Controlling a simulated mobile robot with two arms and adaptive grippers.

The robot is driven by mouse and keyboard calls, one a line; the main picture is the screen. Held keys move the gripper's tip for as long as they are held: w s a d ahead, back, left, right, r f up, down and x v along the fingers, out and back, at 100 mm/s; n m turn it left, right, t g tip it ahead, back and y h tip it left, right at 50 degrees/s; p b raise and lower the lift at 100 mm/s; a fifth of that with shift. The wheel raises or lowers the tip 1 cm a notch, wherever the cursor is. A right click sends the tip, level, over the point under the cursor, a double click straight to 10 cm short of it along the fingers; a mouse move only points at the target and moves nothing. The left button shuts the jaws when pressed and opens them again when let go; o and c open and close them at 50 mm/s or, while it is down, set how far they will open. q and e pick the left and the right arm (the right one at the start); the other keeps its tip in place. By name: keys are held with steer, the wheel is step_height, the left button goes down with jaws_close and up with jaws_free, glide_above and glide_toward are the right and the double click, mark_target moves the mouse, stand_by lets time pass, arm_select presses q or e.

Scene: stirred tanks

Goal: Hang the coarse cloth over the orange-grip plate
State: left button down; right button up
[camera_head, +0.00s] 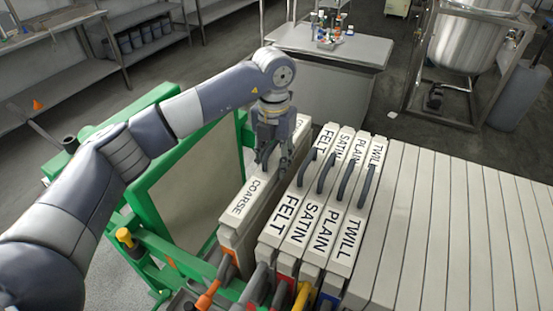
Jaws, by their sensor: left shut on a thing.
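The coarse cloth (236,222) is a pale slab-like piece with COARSE on its top face, left of the row of labelled cloths. My left gripper (273,163) points down over its far half and is shut on it, seemingly at its handle, which the fingers hide. An orange grip (208,296) shows at the bottom, near the cloth's front end. The plate belonging to it is mostly hidden, and I cannot tell whether the cloth is around it or beside it. My right gripper is out of view.
Felt (270,226), satin (305,222), plain (326,226) and twill (350,229) cloths stand close on the right, with dark handles. Pale plates (450,230) fill the right. A green frame (145,205) stands left. A grey table (345,48) is behind.

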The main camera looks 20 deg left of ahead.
arm_select(q)
steer(key=shift+a+f, duration=0.1)
steer(key=shift+f, duration=0.1)
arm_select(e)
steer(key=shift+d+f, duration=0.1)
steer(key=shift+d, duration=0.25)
arm_select(q)
steer(key=c, duration=1)
jaws_free()
